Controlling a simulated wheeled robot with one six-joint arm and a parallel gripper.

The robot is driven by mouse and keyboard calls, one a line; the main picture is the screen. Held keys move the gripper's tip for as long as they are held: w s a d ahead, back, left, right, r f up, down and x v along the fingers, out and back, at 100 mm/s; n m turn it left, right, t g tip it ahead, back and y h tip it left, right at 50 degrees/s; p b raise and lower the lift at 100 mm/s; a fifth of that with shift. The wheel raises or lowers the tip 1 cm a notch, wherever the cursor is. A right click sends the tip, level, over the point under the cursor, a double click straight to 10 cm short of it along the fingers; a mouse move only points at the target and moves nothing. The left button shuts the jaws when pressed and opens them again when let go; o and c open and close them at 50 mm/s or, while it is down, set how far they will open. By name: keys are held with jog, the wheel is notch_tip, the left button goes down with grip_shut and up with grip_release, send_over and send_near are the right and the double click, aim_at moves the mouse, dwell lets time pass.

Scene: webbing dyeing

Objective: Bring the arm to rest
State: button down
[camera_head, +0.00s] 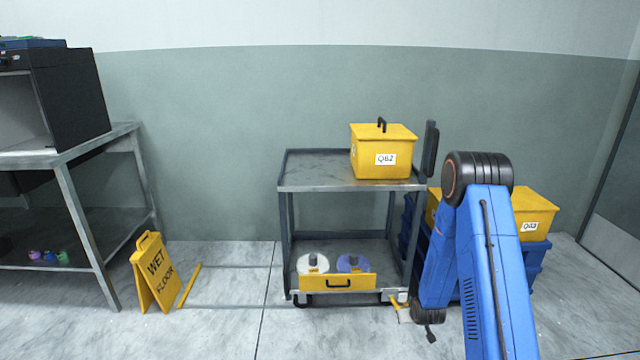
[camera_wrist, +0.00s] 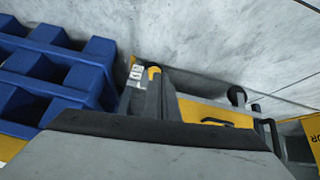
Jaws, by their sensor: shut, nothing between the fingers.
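My blue arm (camera_head: 490,270) rises at the right in the head view and folds over at a black elbow joint. Its forearm slopes down beside the cart's right side. My gripper (camera_head: 431,334) is a small dark shape at the lower end, low near the floor. It is shut and empty. It stands apart from the yellow-tipped foot part (camera_head: 399,303) at the cart's lower right corner. In the wrist view that part (camera_wrist: 153,74) is near the middle. A broad grey surface (camera_wrist: 140,155) with a dark edge fills the bottom; I cannot tell what it belongs to.
The grey cart (camera_head: 315,175) carries a yellow QBZ box (camera_head: 382,158) on top and a yellow tray (camera_head: 335,283) below. Blue crates (camera_head: 535,262) with another yellow box (camera_head: 535,213) stand behind my arm. A wet floor sign (camera_head: 155,275) stands left.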

jog(key=s+a+r, duration=0.2)
jog(key=s+r, duration=0.3)
jog(key=r, duration=0.6)
jog(key=s+a+r+g, duration=0.1)
jog(key=s+r, duration=0.3)
jog(key=r, duration=0.7)
jog(key=s+a+r, duration=0.2)
jog(key=s+r, duration=0.3)
jog(key=r, duration=0.7)
jog(key=s+a+r, duration=0.1)
jog(key=s+r, duration=0.3)
jog(key=s, duration=0.6)
jog(key=s+a+r+g, duration=0.1)
jog(key=s+r, duration=0.4)
jog(key=s, duration=0.5)
jog(key=s+a+r, duration=0.2)
jog(key=s+r, duration=0.2)
jog(key=s, duration=0.7)
jog(key=shift+a+r+m+g+y, duration=0.15)
jog(key=shift+a+m+g+y, duration=0.15)
jog(key=shift+a+m, duration=0.1)
jog(key=c, duration=2.4)
grip_release()
jog(key=shift+c, duration=0.2)
